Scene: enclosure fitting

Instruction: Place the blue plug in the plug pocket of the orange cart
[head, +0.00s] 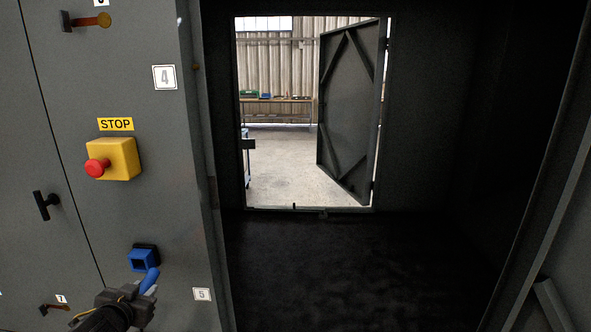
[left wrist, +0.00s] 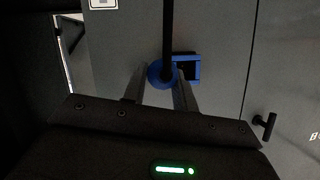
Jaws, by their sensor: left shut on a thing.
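My left gripper (head: 143,292) is shut on a blue plug (head: 150,279) in front of a grey cabinet. The plug is just below and right of a blue square socket (head: 138,260) on the cabinet face. In the left wrist view, the round blue plug (left wrist: 157,74) sits between the two fingers (left wrist: 160,90). It partly overlaps the socket (left wrist: 187,68) there; I cannot tell whether they touch. A dark cable-like strip runs up from the plug. No orange cart or plug pocket shows. My right gripper is not in view.
The cabinet (head: 115,215) carries a yellow box with a red stop button (head: 97,167) and a black handle (head: 45,205). To the right is a dark enclosure floor (head: 340,265). Beyond it, an opening with a swung-open door (head: 350,110) shows a workbench (head: 276,101).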

